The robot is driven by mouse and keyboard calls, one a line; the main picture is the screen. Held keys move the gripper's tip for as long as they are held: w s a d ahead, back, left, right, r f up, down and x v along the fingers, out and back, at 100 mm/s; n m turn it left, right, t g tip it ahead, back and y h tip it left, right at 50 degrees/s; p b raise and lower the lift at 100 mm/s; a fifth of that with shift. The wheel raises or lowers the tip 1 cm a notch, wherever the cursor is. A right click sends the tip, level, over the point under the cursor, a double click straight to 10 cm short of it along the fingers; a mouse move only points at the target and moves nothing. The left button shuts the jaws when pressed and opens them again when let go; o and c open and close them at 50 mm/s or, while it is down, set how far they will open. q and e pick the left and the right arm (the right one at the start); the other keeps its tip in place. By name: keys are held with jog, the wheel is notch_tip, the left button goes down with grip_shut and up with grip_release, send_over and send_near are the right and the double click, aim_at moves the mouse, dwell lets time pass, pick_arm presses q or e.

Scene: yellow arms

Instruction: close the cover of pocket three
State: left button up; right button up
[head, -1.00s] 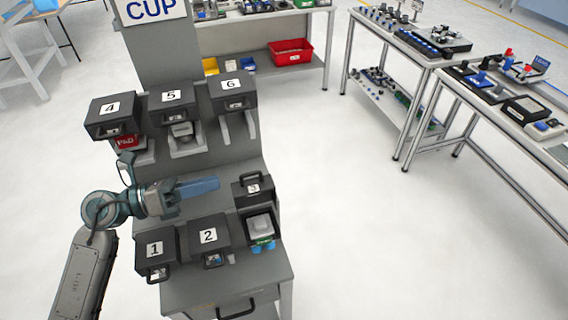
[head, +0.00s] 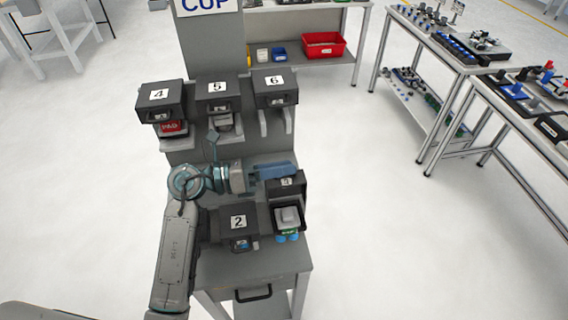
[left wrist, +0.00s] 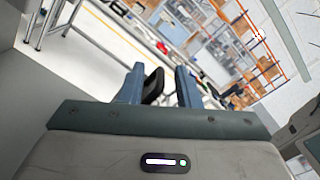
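The cover of pocket three (head: 286,187) is dark, labelled 3, and stands raised at the back of its pocket. The open pocket (head: 289,219) below it shows a light grey block, with green and blue parts at its front. My left gripper (head: 290,170) lies level across the top of this cover and hides its handle in the head view. In the left wrist view my left gripper (left wrist: 159,80) has its fingers apart, with a black handle-like piece (left wrist: 153,86) between them, nearer the left finger. I cannot tell if they touch. My right gripper is not in view.
Box 2 (head: 238,223) is shut, left of pocket three; my left arm hides box 1. Boxes 4 (head: 158,96), 5 (head: 216,90) and 6 (head: 275,84) sit on the upper tier. A side table (head: 540,140) stands right, across clear floor.

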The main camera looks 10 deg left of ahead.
pick_arm(q)
jog(key=shift+w+d, duration=0.2)
jog(key=shift+d, duration=0.35)
jog(key=shift+a, duration=0.1)
grip_shut()
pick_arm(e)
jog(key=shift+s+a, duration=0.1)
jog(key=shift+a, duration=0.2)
